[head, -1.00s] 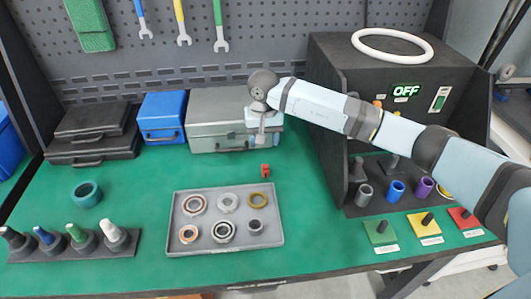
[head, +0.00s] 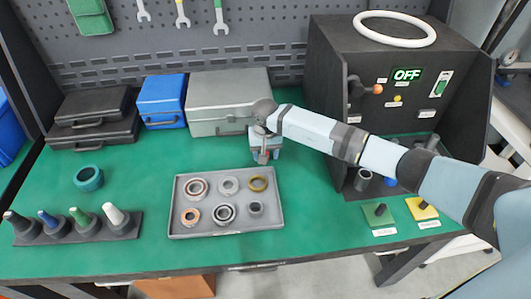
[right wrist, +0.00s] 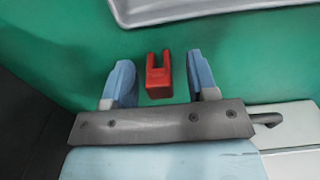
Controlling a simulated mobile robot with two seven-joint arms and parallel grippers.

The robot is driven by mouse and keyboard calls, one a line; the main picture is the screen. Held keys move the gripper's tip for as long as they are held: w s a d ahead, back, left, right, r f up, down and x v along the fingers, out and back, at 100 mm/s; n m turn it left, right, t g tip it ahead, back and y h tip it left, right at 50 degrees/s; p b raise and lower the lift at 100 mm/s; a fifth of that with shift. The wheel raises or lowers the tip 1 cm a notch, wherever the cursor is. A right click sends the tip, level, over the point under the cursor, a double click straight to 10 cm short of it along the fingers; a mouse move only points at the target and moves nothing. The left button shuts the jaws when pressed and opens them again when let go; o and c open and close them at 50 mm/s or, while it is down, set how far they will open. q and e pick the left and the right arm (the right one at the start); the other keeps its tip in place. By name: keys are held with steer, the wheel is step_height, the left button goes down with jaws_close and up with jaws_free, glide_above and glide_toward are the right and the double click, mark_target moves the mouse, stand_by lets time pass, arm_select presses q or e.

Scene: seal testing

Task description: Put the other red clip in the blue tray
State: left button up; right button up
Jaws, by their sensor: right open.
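A red clip (right wrist: 159,80) with a forked end lies on the green bench top (right wrist: 75,40) in the right wrist view. My right gripper (right wrist: 158,62) is open, with one light-blue finger on each side of the clip and a gap on both sides. No blue tray is clearly identifiable; a blue container (head: 10,135) is cut off at the left edge. My left gripper is not in view.
A grey tray (head: 175,222) with several rings stands just in front of the right gripper. A grey case (head: 215,98), a blue case (head: 162,100) and black cases stand behind. A black test box (head: 330,60) reading OFF is at right.

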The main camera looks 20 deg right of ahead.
steer(key=shift+f, duration=0.25)
jaws_close()
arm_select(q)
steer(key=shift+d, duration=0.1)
arm_select(e)
steer(key=shift+r, duration=0.1)
